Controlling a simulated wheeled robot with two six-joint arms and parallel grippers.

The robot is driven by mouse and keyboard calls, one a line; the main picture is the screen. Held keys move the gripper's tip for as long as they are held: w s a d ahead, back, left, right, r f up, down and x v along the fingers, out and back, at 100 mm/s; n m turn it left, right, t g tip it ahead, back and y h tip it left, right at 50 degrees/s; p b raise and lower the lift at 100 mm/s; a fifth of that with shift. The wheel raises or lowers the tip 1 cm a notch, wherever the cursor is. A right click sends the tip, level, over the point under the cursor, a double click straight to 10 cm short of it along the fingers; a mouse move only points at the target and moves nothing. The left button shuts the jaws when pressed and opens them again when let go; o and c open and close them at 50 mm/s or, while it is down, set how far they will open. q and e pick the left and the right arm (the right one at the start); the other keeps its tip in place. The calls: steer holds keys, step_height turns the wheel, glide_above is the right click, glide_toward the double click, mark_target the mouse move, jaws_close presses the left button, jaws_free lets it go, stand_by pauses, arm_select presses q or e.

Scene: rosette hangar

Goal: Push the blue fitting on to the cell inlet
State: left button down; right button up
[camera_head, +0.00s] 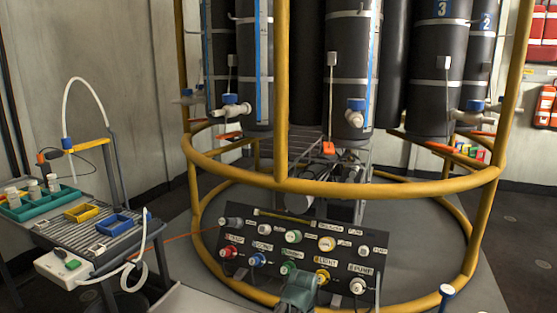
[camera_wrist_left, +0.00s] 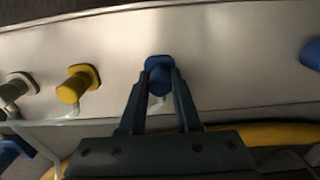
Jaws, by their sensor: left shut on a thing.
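In the left wrist view, the two dark fingers of my left gripper (camera_wrist_left: 160,75) reach up to a blue fitting (camera_wrist_left: 157,63) and close on its sides. The blue fitting stands against a pale metal plate (camera_wrist_left: 225,75), with a short whitish piece showing below it between the fingers. I cannot tell whether it is seated on anything behind it. I cannot make out which part is the cell inlet.
A yellow fitting (camera_wrist_left: 74,88) and a grey one (camera_wrist_left: 18,86) sit left of the blue one. In the head view, a labelled panel of coloured connectors (camera_head: 300,238) stands inside a yellow ring frame (camera_head: 340,188). A side table with trays (camera_head: 45,204) stands left.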

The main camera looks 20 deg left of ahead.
arm_select(q)
steer(key=shift+r, duration=0.1)
stand_by(0.8)
steer(key=shift+r+p, duration=2.9)
steer(key=shift+p, duration=0.15)
